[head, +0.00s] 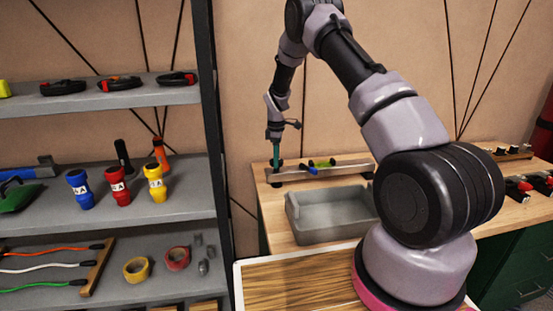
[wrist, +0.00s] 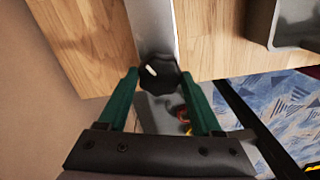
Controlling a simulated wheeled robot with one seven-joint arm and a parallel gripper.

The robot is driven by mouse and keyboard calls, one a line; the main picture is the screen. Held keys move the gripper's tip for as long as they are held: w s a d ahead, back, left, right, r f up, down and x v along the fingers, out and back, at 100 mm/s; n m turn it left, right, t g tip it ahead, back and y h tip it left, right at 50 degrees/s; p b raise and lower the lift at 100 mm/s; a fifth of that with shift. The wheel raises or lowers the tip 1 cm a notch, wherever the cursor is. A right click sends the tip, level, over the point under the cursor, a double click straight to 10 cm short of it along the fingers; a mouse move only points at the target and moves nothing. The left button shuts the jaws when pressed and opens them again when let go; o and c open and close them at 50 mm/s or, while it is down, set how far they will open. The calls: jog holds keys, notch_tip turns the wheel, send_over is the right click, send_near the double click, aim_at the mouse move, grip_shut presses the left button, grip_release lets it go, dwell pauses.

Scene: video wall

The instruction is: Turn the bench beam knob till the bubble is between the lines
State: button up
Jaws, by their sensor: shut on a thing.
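The bench beam (head: 345,164) is a grey metal bar on the wooden bench; part of it runs up the wrist view (wrist: 155,25). Its black knob (wrist: 159,74) has a white mark pointing to the upper left. My gripper (wrist: 160,80) has green fingers, one on each side of the knob, and is shut on it. In the head view my gripper (head: 275,158) points down at the beam's left end. A yellow-green vial (head: 322,163) sits on the beam; its bubble and lines are too small to make out.
A grey open bin (head: 330,232) stands on the bench in front of the beam; its corner shows in the wrist view (wrist: 268,25). A small blue item (head: 310,170) lies by the beam. Shelves (head: 110,226) with flashlights, tape and cables stand at the left.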

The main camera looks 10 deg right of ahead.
jog(key=shift+m, duration=0.4)
jog(key=m, duration=0.5)
jog(key=shift+m, duration=0.3)
jog(key=m, duration=0.5)
jog(key=shift+m, duration=0.3)
jog(key=m, duration=1.2)
jog(key=shift+s+f, duration=0.1)
jog(key=o, duration=1.4)
jog(key=shift+c, duration=0.2)
